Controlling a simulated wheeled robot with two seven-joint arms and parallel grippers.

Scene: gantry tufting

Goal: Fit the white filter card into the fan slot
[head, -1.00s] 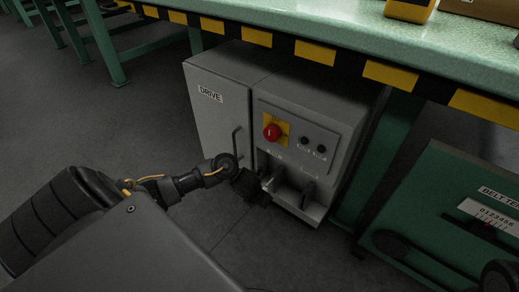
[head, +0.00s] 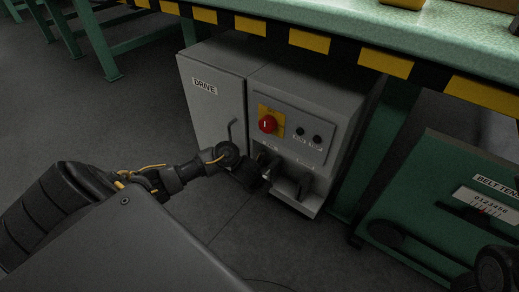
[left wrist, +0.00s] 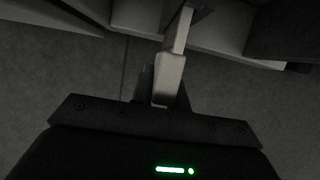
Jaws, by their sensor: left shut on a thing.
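My left gripper (head: 258,180) is at the lower front of the grey drive cabinet (head: 212,118), by the recessed bay under its control panel. In the left wrist view the gripper is shut on a pale grey bar (left wrist: 170,78), which runs from the jaws up toward the cabinet. I cannot tell whether this bar is the filter card seen edge-on or a part of the cabinet. No white card shows clearly in the head view. No fan slot can be made out; the bay is dark and partly behind the gripper.
The cabinet has a red button (head: 267,124) and a door handle (head: 232,132). A green bench (head: 330,18) with a yellow-black edge overhangs it. A green belt tension unit (head: 425,190) stands at the right. The floor (head: 150,125) at the left is clear.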

